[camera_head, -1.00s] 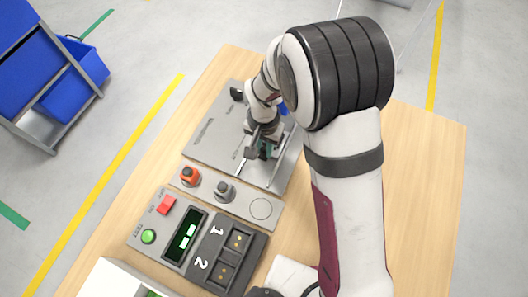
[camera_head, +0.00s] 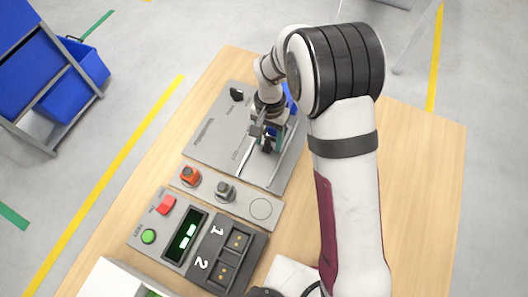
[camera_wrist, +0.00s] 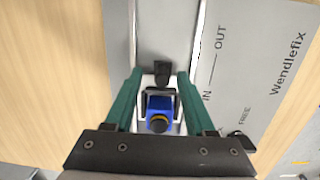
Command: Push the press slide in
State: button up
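The press plate (camera_head: 215,130) is grey and lies on the table; the wrist view shows its IN and OUT marks (camera_wrist: 214,65) beside a railed channel (camera_wrist: 170,30). In the channel is a blue block (camera_wrist: 160,108) with a dark and yellow round part, and a black upright piece (camera_wrist: 161,72) in front of it; these look like the press slide. My gripper (camera_wrist: 160,75) has its green fingers apart, on either side of these parts, with gaps showing. In the head view my gripper (camera_head: 268,143) is low over the channel, and my arm partly hides the blue part (camera_head: 291,100).
A black knob (camera_head: 236,94) stands on the plate's far left. Nearer are a strip with an orange button (camera_head: 190,176) and a grey knob (camera_head: 224,191), and a control box (camera_head: 185,232) with a display. The wooden table (camera_head: 425,190) is bare at right.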

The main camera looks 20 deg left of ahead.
jog(key=shift+t+y, duration=0.3)
jog(key=shift+t, duration=0.4)
jog(key=w+r, duration=0.1)
jog(key=r, duration=0.1)
jog(key=w+r, duration=0.3)
jog(key=r, duration=0.1)
jog(key=shift+w+r, duration=0.15)
jog(key=shift+r, duration=0.2)
jog(key=shift+t, duration=0.4)
jog(key=s, duration=0.2)
jog(key=s+r, duration=0.1)
jog(key=s, duration=0.1)
jog(key=s+r, duration=0.1)
jog(key=s, duration=0.1)
jog(key=shift+s+a+r, duration=0.1)
jog(key=shift+s+a, duration=0.05)
jog(key=c, duration=0.8)
jog(key=shift+s, duration=0.3)
grip_shut()
notch_tip(320, 180, down, 9)
jog(key=shift+r, duration=0.1)
jog(key=w, duration=0.3)
jog(key=shift+w, duration=0.3)
jog(key=shift+o, duration=1.8)
grip_release()
